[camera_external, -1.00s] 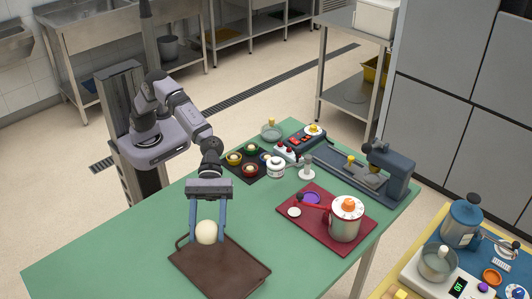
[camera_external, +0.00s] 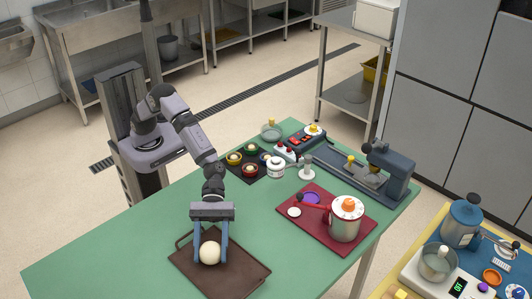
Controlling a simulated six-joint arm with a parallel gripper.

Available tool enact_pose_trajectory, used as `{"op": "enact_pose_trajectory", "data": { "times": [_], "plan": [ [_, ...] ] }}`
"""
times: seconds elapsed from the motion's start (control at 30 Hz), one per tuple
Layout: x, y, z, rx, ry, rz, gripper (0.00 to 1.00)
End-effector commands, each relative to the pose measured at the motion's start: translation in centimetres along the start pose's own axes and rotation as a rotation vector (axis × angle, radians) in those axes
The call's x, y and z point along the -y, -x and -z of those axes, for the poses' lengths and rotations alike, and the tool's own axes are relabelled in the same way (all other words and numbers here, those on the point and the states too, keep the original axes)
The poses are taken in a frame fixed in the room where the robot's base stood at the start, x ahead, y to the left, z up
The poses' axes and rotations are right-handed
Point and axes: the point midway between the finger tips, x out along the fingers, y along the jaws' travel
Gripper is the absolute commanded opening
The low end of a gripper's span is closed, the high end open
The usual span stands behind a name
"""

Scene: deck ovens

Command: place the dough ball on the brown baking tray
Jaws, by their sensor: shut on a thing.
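The dough ball (camera_external: 209,253) is round and cream-white. It sits between the two blue fingers of my gripper (camera_external: 210,259), which is shut on it and points down. The brown baking tray (camera_external: 229,281) lies on the green table near its front edge. The ball is over the tray's back left part, at or very close to its surface; I cannot tell whether it touches. The fingers hide a little of the ball's sides and of the tray's back rim.
A dark red tray (camera_external: 290,225) with a pot (camera_external: 346,220) stands to the right. Behind are a dark holder with coloured cups (camera_external: 250,170), a white jar (camera_external: 276,167) and a blue-grey machine (camera_external: 386,175). The green table (camera_external: 120,250) is clear on the left.

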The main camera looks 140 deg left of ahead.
Motion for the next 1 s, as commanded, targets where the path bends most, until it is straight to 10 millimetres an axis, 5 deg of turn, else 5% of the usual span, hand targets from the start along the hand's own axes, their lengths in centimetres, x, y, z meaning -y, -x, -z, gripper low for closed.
{"op": "enact_pose_trajectory", "data": {
  "times": [0.5, 0.53, 0.6, 1.0],
  "plan": [
    [0.00, -0.43, 1.00, 0.001, -0.001, 0.000, 0.28],
    [0.01, -0.42, 0.99, 0.001, -0.001, -0.001, 0.52],
    [0.00, -0.37, 0.88, 0.001, -0.001, -0.001, 0.69],
    [0.00, -0.26, 0.59, 0.001, -0.001, -0.001, 0.69]
  ]
}}
